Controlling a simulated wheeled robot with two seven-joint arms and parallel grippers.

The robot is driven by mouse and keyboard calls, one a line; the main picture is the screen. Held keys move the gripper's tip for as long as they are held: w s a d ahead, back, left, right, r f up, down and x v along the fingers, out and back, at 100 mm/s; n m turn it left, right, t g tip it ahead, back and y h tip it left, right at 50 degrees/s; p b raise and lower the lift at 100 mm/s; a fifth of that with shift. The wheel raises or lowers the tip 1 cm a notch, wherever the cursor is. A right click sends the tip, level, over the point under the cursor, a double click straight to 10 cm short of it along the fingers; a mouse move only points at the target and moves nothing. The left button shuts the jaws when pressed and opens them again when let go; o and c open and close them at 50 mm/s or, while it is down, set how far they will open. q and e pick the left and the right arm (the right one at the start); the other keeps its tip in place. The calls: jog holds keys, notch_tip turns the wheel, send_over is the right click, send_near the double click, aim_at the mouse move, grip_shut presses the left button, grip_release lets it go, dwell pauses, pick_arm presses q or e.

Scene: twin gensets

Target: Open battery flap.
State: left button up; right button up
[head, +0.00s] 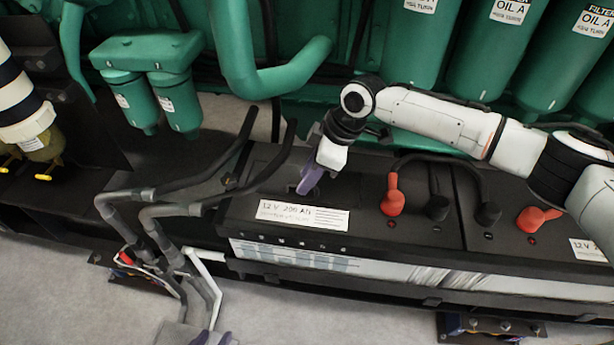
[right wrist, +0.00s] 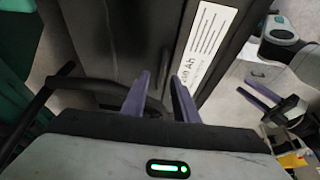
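The black battery (head: 262,190) with a white "12 V 200 Ah" label lies below my right gripper (head: 310,180). The gripper's purple fingers point down at a dark recess on the battery's top. In the right wrist view my right gripper (right wrist: 160,76) has its fingers apart, with a narrow dark ridge (right wrist: 165,62) beyond and between the tips; I cannot tell whether they touch it. The battery flap's edges are hard to make out in black on black. My left gripper (head: 213,338) is low at the bottom edge, with fingers apart and empty, away from the battery.
Red terminal caps (head: 391,196) and black cables (head: 440,158) stand right of the label. Black hoses (head: 220,190) with grey ends rise left of the battery. Green filters (head: 405,45) and a green pipe (head: 260,75) crowd the back. The grey floor (head: 60,290) in front is mostly clear.

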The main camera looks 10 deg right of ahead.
jog(key=shift+a+f, duration=0.1)
jog(key=shift+f, duration=0.15)
grip_shut()
dwell(1.4)
